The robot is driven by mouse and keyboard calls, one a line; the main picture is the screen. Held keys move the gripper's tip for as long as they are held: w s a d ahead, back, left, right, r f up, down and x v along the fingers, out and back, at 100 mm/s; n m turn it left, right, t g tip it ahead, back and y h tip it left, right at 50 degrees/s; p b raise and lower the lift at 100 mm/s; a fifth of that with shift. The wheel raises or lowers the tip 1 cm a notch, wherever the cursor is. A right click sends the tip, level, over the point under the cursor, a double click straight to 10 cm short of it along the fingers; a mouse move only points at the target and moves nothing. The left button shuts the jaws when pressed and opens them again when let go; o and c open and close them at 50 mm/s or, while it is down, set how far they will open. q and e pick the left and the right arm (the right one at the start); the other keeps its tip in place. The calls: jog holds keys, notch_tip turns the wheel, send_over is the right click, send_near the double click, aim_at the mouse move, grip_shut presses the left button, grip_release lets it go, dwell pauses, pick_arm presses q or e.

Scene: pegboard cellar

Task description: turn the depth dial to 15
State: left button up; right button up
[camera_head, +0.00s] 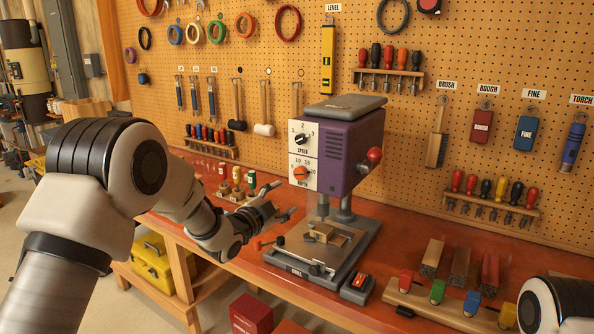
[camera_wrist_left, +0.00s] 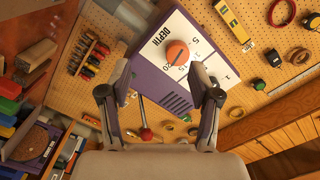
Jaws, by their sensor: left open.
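The depth dial (camera_head: 301,172) is an orange knob on the white front plate of a purple drill press (camera_head: 350,150), below the black speed knob. Numbers from 5 to 20 are printed around it. In the left wrist view the dial (camera_wrist_left: 178,53) lies ahead, beyond the fingers; I cannot tell for sure which number it points to. My left gripper (camera_head: 284,199) is open and empty, in front of the press, below and left of the dial and apart from it. Its spread fingers also show in the left wrist view (camera_wrist_left: 160,97). My right gripper is out of view.
The press stands on a red-brown workbench (camera_head: 395,243) with a wood block on its base. A red-buttoned switch box (camera_head: 358,286) sits in front. A rack of small bottles (camera_head: 237,182) is left of the press. The pegboard (camera_head: 455,50) behind holds tools.

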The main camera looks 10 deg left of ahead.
aim_at(299, 175)
pick_arm(q)
jog(key=w+r+p, duration=0.1)
jog(key=w, duration=0.1)
jog(key=w+d+r+p, duration=0.1)
jog(key=w, duration=0.1)
jog(key=w+d+r, duration=0.1)
jog(key=w, duration=0.1)
jog(key=shift+w+r+p, duration=0.2)
jog(key=shift+w+p, duration=0.05)
jog(key=shift+p, duration=0.15)
jog(key=shift+w+d, duration=0.2)
jog(key=shift+w, duration=0.25)
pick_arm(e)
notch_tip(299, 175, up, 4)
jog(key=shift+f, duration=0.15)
pick_arm(q)
jog(key=shift+f, duration=0.1)
jog(key=c, duration=1.1)
